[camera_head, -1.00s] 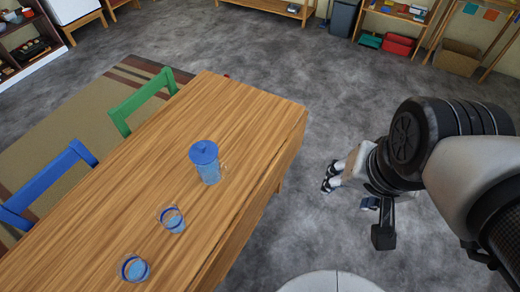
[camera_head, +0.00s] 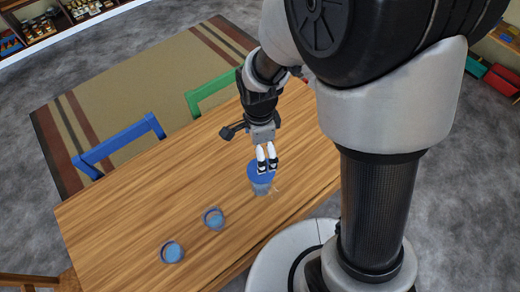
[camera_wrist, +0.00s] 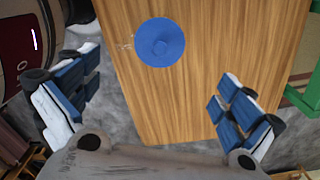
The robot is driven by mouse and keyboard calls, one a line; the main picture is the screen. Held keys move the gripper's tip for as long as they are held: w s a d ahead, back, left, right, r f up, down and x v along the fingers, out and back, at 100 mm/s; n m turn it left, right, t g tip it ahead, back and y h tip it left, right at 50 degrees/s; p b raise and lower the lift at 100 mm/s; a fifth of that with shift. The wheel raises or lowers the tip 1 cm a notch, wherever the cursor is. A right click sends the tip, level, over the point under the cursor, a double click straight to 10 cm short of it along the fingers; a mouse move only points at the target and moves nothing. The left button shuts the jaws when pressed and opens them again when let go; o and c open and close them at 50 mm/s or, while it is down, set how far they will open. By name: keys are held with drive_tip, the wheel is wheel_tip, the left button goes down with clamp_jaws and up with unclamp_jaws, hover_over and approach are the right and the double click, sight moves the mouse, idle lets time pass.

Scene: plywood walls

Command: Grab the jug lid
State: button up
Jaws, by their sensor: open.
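The jug (camera_head: 263,189) stands upright on the wooden table, with its round blue lid (camera_head: 257,174) on top. In the wrist view the lid (camera_wrist: 160,43) is a blue disc with a small central knob, seen from above. My gripper (camera_head: 267,168) is over the table and appears right above the lid in the head view, covering part of it. In the wrist view my gripper (camera_wrist: 160,105) has its blue-padded fingers spread wide and nothing between them. The lid lies ahead of the fingertips toward the top of that view.
Two glasses with blue rims, one nearer (camera_head: 172,252) and one beside the jug (camera_head: 213,218), stand left of it on the table (camera_head: 150,210). A blue chair (camera_head: 118,145) and a green chair (camera_head: 208,93) stand at the far edge.

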drive_tip(key=b, duration=0.2)
hover_over(252, 174)
drive_tip(key=w+d, duration=0.1)
drive_tip(key=d, duration=0.2)
drive_tip(key=f, duration=0.7)
drive_tip(key=shift+w+a, duration=0.1)
drive_tip(key=shift+a, duration=0.1)
drive_tip(key=f+b, duration=0.1)
drive_tip(key=f, duration=0.4)
drive_tip(key=shift+d, duration=0.2)
drive_tip(key=shift+c, duration=0.2)
drive_tip(key=shift+s, duration=0.2)
drive_tip(key=c, duration=1.4)
drive_tip(key=shift+c, duration=0.4)
